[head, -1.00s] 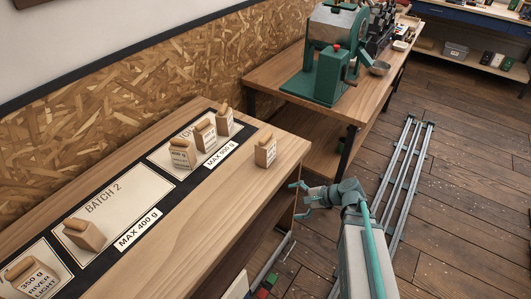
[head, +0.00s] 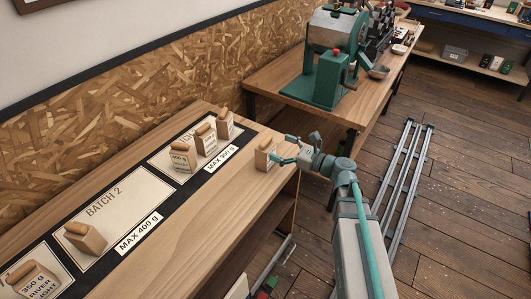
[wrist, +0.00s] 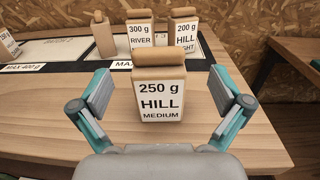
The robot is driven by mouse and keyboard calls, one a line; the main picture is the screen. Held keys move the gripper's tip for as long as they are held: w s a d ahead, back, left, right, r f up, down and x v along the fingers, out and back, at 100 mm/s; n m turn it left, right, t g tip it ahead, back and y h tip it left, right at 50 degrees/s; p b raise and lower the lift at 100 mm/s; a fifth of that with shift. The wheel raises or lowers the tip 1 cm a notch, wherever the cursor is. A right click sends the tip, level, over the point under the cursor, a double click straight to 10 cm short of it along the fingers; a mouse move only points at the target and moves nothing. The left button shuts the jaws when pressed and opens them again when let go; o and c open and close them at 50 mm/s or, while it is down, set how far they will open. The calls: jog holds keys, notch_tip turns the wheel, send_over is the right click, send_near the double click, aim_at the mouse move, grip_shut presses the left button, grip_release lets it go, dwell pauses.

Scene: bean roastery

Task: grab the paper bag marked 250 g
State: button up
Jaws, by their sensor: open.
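The paper bag marked 250 g (wrist: 162,102) reads "250 g HILL MEDIUM" and stands upright near the table's right end. It also shows in the head view (head: 263,157), partly covered by my gripper. My gripper (wrist: 161,92) is open, with one finger on each side of the bag in the wrist view and a gap on both sides. In the head view my gripper (head: 279,151) is right at the bag from the right. I cannot tell how deep the bag sits between the fingers.
Behind it stand bags marked 300 g RIVER (wrist: 139,29) and 200 g HILL (wrist: 184,29), with a bag turned away (wrist: 103,36) beside them. A green machine (head: 328,62) stands on the farther table.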

aim_at(268, 142)
jog(key=p+x, duration=0.2)
jog(key=x, duration=0.3)
jog(key=shift+r, duration=0.1)
jog(key=shift+w+a, duration=0.15)
jog(key=shift+a, duration=0.25)
jog(key=c, duration=1.9)
